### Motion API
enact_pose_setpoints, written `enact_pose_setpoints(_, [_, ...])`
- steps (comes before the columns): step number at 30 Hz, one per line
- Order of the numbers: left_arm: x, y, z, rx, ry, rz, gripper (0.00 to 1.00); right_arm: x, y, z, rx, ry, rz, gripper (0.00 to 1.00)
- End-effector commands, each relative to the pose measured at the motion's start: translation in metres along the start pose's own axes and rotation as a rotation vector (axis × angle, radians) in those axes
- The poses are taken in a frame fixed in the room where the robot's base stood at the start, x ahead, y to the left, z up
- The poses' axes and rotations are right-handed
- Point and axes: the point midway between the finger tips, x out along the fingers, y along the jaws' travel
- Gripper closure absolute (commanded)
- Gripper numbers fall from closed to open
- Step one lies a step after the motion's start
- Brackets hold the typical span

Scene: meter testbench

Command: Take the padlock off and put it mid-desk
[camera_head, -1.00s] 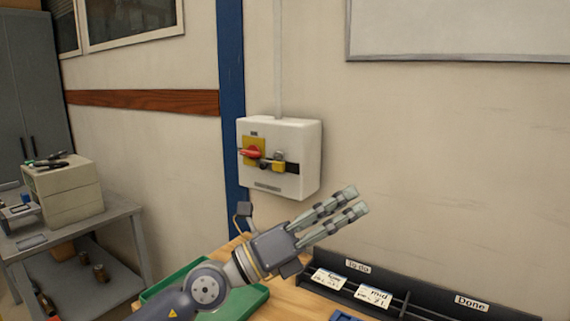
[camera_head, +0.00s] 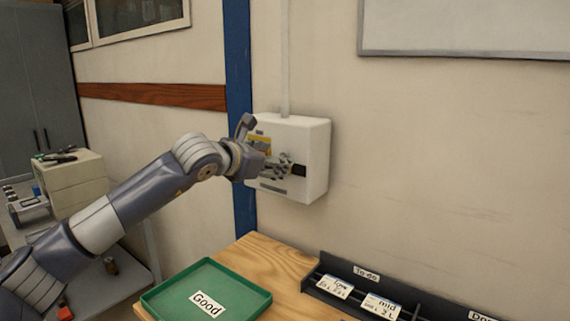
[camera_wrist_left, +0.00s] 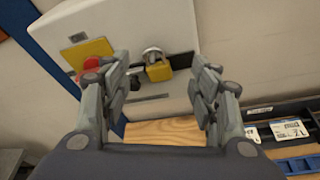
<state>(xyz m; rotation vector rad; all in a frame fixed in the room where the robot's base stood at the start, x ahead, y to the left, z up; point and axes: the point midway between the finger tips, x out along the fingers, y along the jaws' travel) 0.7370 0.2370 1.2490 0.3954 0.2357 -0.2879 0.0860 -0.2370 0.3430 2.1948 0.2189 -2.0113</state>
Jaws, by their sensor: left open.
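The yellow padlock (camera_wrist_left: 158,71) hangs from a round metal fitting on the white switch box (camera_head: 315,150) on the wall. In the head view my gripper hides the padlock. My left gripper (camera_head: 284,166) is open in front of the box. In the left wrist view its fingers (camera_wrist_left: 161,80) stand on either side of the padlock, apart from it; nothing is between them in their grip. The wooden desk (camera_head: 262,258) is below the box. My right gripper is not in view.
A green tray (camera_head: 165,297) labelled "Good" lies on the desk. A black rack (camera_head: 340,266) with "To do" cards stands along the wall. Beside the padlock are a red handle (camera_wrist_left: 91,64) and a yellow plate (camera_wrist_left: 88,53). A blue post (camera_head: 238,90) runs left of the box.

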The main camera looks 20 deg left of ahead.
Motion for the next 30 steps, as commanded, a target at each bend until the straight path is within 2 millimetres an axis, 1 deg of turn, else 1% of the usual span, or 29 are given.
enact_pose_setpoints(5, [0.013, 0.001, 0.002, 0.000, 0.001, -0.001, 0.44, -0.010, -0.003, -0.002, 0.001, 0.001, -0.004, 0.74])
enact_pose_setpoints(9, [0.033, 0.002, 0.004, 0.000, 0.002, -0.002, 0.44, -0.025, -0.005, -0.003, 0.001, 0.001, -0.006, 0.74])
enact_pose_setpoints(13, [0.049, 0.001, 0.002, -0.001, 0.000, -0.003, 0.44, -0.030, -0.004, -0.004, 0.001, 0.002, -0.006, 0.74])
enact_pose_setpoints(17, [0.056, 0.001, 0.000, 0.000, -0.001, -0.002, 0.44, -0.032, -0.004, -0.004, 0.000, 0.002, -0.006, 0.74])
enact_pose_setpoints(23, [0.056, 0.001, -0.001, 0.001, -0.002, -0.003, 0.44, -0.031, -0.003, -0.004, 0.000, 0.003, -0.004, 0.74])
enact_pose_setpoints(26, [0.056, 0.001, -0.001, 0.000, -0.002, -0.003, 0.65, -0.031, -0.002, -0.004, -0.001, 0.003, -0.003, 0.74])
enact_pose_setpoints(27, [0.056, 0.001, -0.001, 0.000, -0.002, -0.003, 0.74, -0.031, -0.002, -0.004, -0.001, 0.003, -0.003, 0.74])
enact_pose_setpoints(30, [0.056, 0.001, -0.001, 0.000, -0.001, -0.003, 0.94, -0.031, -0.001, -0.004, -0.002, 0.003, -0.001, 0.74])
